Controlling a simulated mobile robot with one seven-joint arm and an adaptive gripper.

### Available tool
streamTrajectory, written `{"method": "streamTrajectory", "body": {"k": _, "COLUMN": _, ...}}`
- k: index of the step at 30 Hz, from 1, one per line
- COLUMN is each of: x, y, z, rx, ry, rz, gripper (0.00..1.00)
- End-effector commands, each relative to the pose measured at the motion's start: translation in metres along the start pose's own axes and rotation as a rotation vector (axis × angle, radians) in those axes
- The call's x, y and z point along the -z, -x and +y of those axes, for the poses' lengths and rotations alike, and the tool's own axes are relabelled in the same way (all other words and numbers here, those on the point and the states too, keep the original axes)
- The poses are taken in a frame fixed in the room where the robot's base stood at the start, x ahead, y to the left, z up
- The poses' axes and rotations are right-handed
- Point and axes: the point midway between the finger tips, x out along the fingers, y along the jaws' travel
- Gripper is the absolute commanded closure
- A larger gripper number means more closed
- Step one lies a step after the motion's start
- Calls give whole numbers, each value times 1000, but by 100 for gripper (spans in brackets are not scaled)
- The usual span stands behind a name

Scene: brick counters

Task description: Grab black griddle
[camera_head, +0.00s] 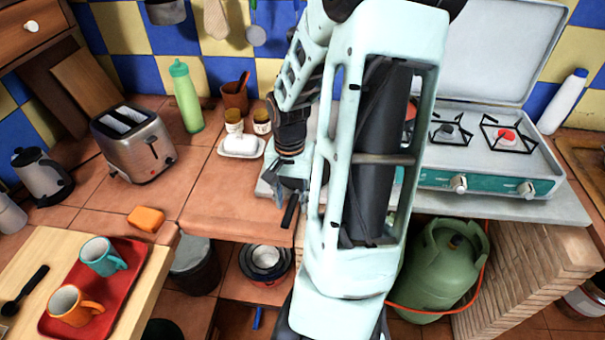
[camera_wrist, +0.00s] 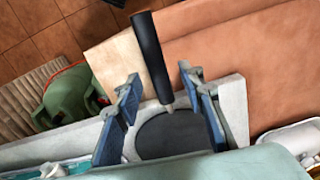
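The black griddle is a dark round plate (camera_wrist: 178,134) with a long black handle (camera_wrist: 150,55) in the wrist view. The plate lies on a pale grey slab, and the handle points away over the slab's edge. My gripper (camera_wrist: 159,76) is open, with its blue-padded fingers on either side of the handle's base in the picture. I cannot tell whether either finger touches it. In the head view my gripper (camera_head: 287,186) points down at the counter's front edge, and the handle (camera_head: 290,211) shows just below it. My arm hides the plate there.
A gas stove (camera_head: 485,150) stands right of my arm, with a green gas cylinder (camera_head: 440,265) below. A white butter dish (camera_head: 241,146) and brown pots are behind left. A toaster (camera_head: 133,143) and orange sponge (camera_head: 146,218) stand further left. The tiled counter between is clear.

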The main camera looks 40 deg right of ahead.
Motion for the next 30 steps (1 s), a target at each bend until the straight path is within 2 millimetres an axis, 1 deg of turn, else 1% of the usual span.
{"method": "streamTrajectory", "body": {"k": 5, "x": 0, "y": 0, "z": 0, "rx": 0, "ry": 0, "rz": 0, "gripper": 65}}
{"method": "streamTrajectory", "body": {"k": 12, "x": 0, "y": 1, "z": 0, "rx": 0, "ry": 0, "rz": 0, "gripper": 91}}
{"method": "streamTrajectory", "body": {"k": 15, "x": 0, "y": 1, "z": 0, "rx": 0, "ry": 0, "rz": 0, "gripper": 100}}
{"method": "streamTrajectory", "body": {"k": 27, "x": 1, "y": 2, "z": 0, "rx": 1, "ry": 1, "rz": 3, "gripper": 100}}
{"method": "streamTrajectory", "body": {"k": 30, "x": 2, "y": 7, "z": 0, "rx": 1, "ry": 0, "rz": 5, "gripper": 100}}
